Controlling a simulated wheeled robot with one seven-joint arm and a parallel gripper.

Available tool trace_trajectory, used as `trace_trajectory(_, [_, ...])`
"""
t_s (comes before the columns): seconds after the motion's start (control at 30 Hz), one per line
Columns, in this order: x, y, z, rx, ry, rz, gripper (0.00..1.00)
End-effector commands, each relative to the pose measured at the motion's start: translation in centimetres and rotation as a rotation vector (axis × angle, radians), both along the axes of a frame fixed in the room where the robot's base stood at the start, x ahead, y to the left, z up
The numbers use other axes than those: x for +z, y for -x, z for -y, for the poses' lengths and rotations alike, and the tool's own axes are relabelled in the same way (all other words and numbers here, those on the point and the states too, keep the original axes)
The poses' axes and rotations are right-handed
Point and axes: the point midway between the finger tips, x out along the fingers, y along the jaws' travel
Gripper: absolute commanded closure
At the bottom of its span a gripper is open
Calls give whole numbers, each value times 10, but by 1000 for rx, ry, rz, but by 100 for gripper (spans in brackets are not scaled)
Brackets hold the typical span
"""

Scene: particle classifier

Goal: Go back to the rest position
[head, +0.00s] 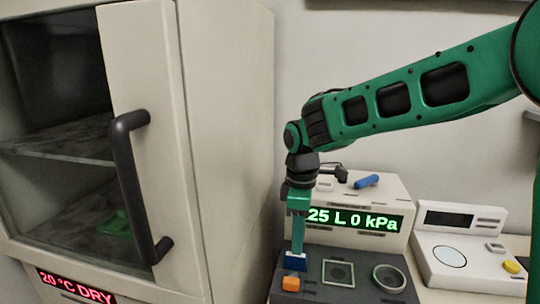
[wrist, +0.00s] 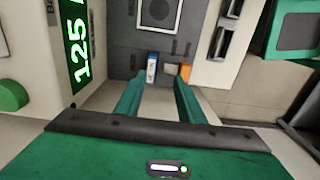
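My gripper (head: 297,248) points down over the left part of the dark-topped classifier device (head: 335,291) in the head view. In the wrist view its two green fingers (wrist: 159,80) stand apart with nothing held between them. A blue and white piece (head: 296,262) sits on the device just below the fingertips; it also shows in the wrist view (wrist: 152,68), just past the fingers. An orange block (head: 291,284) is beside it. My green arm reaches in from the upper right.
A cabinet (head: 225,130) with a dark handle (head: 130,185) stands close on the left. The device's display (head: 350,220) reads "25 L 0 kPa" in the head view. A blue item (head: 367,181) lies on its top. A white scale-like instrument (head: 470,265) stands at right.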

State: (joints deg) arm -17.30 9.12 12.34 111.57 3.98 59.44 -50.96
Motion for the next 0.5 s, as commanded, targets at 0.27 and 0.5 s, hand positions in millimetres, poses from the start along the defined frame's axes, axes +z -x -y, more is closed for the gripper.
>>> trace_trajectory(0.27, [11,12,25,-81,9,17,65])
trace_trajectory(0.5, [17,22,78,-268,28,28,65])
